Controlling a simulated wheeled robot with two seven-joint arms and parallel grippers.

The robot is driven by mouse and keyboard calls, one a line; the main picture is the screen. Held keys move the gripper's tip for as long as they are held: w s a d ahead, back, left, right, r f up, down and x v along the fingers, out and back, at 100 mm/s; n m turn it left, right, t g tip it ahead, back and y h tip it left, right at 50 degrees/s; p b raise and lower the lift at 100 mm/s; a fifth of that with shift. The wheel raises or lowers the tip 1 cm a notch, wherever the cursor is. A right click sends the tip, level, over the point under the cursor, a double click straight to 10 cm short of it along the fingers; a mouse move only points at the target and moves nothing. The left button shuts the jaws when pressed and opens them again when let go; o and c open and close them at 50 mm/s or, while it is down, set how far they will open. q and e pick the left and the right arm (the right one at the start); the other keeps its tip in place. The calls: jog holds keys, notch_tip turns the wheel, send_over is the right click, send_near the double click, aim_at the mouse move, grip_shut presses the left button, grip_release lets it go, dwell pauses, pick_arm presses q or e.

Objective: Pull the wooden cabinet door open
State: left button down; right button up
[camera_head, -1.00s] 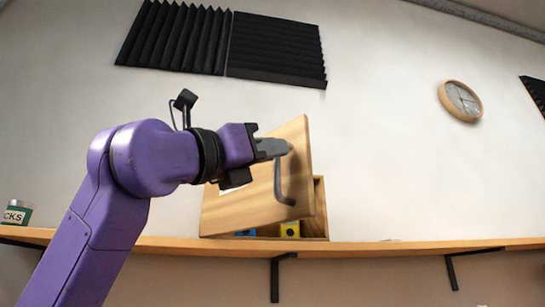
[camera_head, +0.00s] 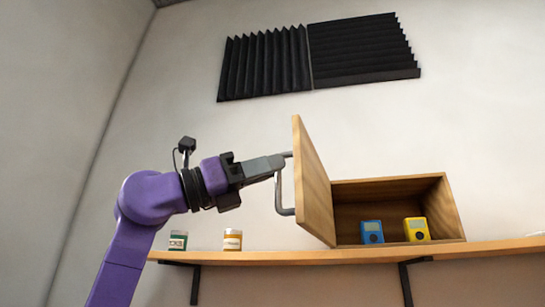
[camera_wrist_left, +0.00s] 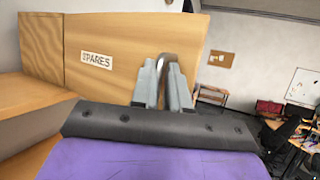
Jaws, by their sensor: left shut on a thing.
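The wooden cabinet (camera_head: 452,210) stands on a wall shelf, and its door (camera_head: 312,185) is swung wide open to the left in the head view. A grey bar handle (camera_head: 279,190) is on the door's outer face. My left gripper (camera_head: 281,161) is shut on the upper part of this handle. In the left wrist view, the fingers (camera_wrist_left: 163,85) close around the handle (camera_wrist_left: 166,62), beside the door (camera_wrist_left: 120,50) with its "SPARES" label (camera_wrist_left: 97,60). My right gripper is not in view.
A blue instrument (camera_head: 372,232) and a yellow instrument (camera_head: 416,229) stand inside the cabinet. Two labelled jars (camera_head: 178,240) (camera_head: 232,240) stand on the shelf (camera_head: 330,257) left of the door. Black foam panels (camera_head: 320,55) hang on the wall above.

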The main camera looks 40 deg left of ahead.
pick_arm(q)
jog(key=shift+a+r, duration=0.2)
jog(key=shift+a, duration=0.8)
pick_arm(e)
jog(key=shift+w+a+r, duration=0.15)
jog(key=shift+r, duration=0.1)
pick_arm(q)
jog(key=c, duration=1.4)
grip_release()
jog(key=shift+w, duration=0.1)
jog(key=shift+o, duration=1.2)
jog(key=shift+w+d+f, duration=0.1)
jog(key=shift+w, duration=0.25)
jog(key=shift+d+f, duration=0.1)
jog(key=shift+f, duration=0.05)
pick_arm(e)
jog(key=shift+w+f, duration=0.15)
pick_arm(q)
jog(key=shift+w+d, duration=0.1)
